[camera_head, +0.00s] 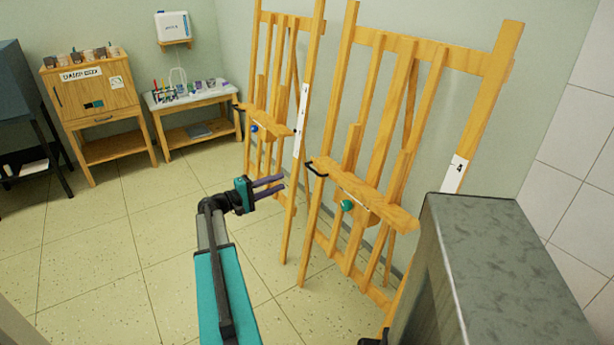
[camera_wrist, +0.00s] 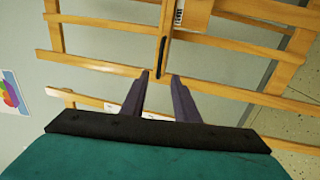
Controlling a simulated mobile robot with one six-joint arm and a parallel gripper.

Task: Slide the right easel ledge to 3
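The right easel (camera_head: 378,130) is wooden and stands against the wall. Its ledge (camera_head: 375,200) slopes down to the right, with a green knob (camera_head: 347,205) below it and a black handle (camera_head: 318,168) at its left end. A white scale strip (camera_head: 456,172) with a dark mark is on its right post; its lower part is hidden and its number is too small to read. My gripper (camera_head: 284,182) is open and empty, left of that handle. In the wrist view, a dark bar-shaped handle (camera_wrist: 162,58) lies just beyond and between my open fingertips (camera_wrist: 159,75).
The left easel (camera_head: 258,70) has its own ledge, a blue knob (camera_head: 254,128) and a white strip (camera_head: 301,120). A grey block (camera_head: 510,250) stands at the front right, covering part of the right easel. A wooden cabinet (camera_head: 95,100) and supply table (camera_head: 195,97) stand behind. The left floor is clear.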

